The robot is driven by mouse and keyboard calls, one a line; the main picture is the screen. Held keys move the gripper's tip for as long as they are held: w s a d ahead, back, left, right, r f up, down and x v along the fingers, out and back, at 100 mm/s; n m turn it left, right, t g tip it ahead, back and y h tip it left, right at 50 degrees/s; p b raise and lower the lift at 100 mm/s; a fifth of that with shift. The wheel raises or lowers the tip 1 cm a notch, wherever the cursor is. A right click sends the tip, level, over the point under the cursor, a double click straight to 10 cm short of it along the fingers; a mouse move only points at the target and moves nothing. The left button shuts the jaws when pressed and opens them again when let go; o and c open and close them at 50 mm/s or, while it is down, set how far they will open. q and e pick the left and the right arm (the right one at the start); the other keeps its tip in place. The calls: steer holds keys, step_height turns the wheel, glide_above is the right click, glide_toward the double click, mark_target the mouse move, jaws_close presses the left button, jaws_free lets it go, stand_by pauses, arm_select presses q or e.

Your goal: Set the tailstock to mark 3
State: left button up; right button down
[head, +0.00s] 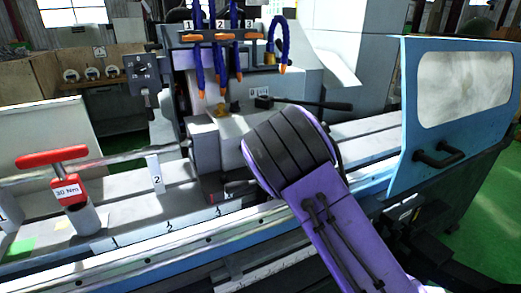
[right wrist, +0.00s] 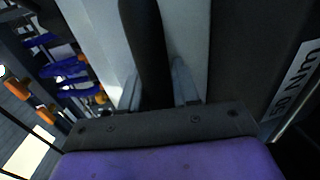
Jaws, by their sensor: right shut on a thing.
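The tailstock appears to be the grey block (head: 205,140) on the machine bed, partly hidden by my purple right arm. Marks 1 (head: 115,243), 2 (head: 170,226) and 3 (head: 218,212) run along the bed's front edge. The block's lower front is close to mark 3; its exact alignment cannot be told. My right gripper (right wrist: 157,88) is shut on a dark bar (right wrist: 148,40) in the right wrist view; the arm hides the fingers in the head view. A black lever (head: 315,104) sticks out to the right behind my arm. My left gripper is not in view.
A red T-handled tool (head: 62,170) marked 30 Nm stands at the left. A 50 Nm label (right wrist: 298,80) is close to the right gripper. Blue hoses (head: 198,62) hang above the block. A blue door (head: 455,130) closes off the right side.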

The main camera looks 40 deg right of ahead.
steer(key=shift+r, duration=0.15)
steer(key=shift+s+d+h, duration=0.15)
steer(key=shift+d+h, duration=0.15)
steer(key=shift+d, duration=0.35)
steer(key=c, duration=1.2)
jaws_free()
steer(key=shift+d, duration=0.25)
steer(key=shift+o, duration=1.4)
steer(key=shift+d+f, duration=0.2)
steer(key=shift+d, duration=0.1)
steer(key=shift+a, duration=0.35)
steer(key=shift+s+a+r, duration=0.1)
steer(key=shift+s+a, duration=0.05)
steer(key=shift+s, duration=0.2)
arm_select(q)
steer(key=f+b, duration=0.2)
steer(key=b, duration=0.1)
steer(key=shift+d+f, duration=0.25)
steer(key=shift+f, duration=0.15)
arm_select(e)
steer(key=v, duration=0.9)
steer(key=shift+s, duration=0.4)
steer(key=shift+d, duration=0.25)
